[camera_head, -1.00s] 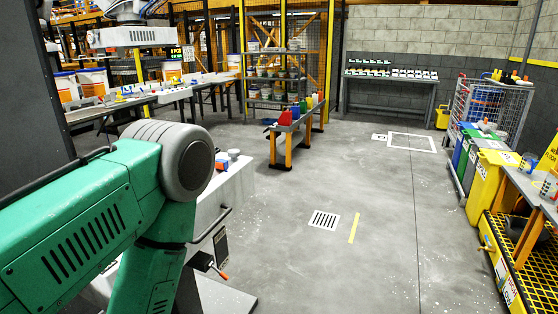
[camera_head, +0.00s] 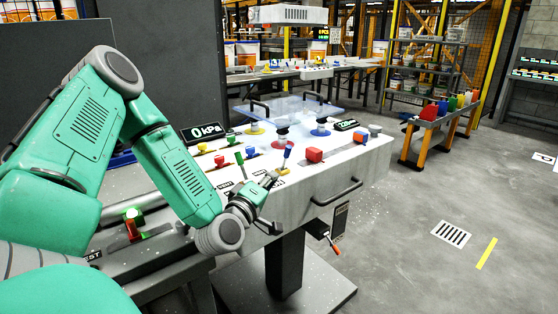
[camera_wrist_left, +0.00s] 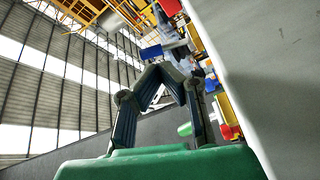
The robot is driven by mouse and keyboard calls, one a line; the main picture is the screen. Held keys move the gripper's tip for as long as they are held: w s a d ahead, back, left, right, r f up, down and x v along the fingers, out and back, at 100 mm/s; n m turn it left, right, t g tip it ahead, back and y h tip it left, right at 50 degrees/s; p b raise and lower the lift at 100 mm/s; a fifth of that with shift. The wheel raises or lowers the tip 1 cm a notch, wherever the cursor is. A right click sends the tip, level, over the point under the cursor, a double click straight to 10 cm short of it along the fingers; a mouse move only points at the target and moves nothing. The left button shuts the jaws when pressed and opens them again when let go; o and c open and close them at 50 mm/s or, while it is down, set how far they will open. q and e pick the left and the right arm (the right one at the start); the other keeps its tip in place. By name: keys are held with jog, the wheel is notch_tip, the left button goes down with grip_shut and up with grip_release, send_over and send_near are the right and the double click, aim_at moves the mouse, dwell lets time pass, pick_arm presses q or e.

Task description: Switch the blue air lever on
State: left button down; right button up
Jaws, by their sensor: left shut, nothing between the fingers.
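The blue-handled lever (camera_head: 287,152) stands tilted up from the white control bench top, near its front edge. A blue handle (camera_wrist_left: 172,47) also shows in the left wrist view, just beyond my fingertips. My left gripper (camera_head: 272,178) is shut and empty, low over the bench top, just left of and in front of the blue lever. In the left wrist view my fingers (camera_wrist_left: 165,72) meet at their tips. I cannot tell whether they touch the lever. A green-handled lever (camera_head: 240,159) stands to the left of the blue one. My right gripper is not in view.
A display (camera_head: 203,132) reads 0 kPa. A clear sheet (camera_head: 295,110) with suction cups lies behind. A handle (camera_head: 337,192) juts from the bench front. The floor to the right is mostly clear.

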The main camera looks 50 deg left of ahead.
aim_at(286, 157)
pick_arm(q)
jog(key=shift+s+a+r+n+y, duration=0.15)
jog(key=shift+a+r+n+y, duration=0.25)
jog(key=shift+a+n, duration=0.15)
jog(key=shift+s+a+r+n+y, duration=0.15)
jog(key=shift+a+r+n+y, duration=0.3)
jog(key=shift+a, duration=0.1)
jog(key=shift+w+a+r+t, duration=0.1)
jog(key=shift+w+a+t, duration=0.05)
jog(key=shift+w+t, duration=0.15)
jog(key=b+x, duration=0.1)
jog(key=x, duration=0.7)
jog(key=shift+w+a, duration=0.25)
jog(key=shift+w, duration=0.3)
jog(key=shift+d+r, duration=0.1)
jog(key=shift+d, duration=0.05)
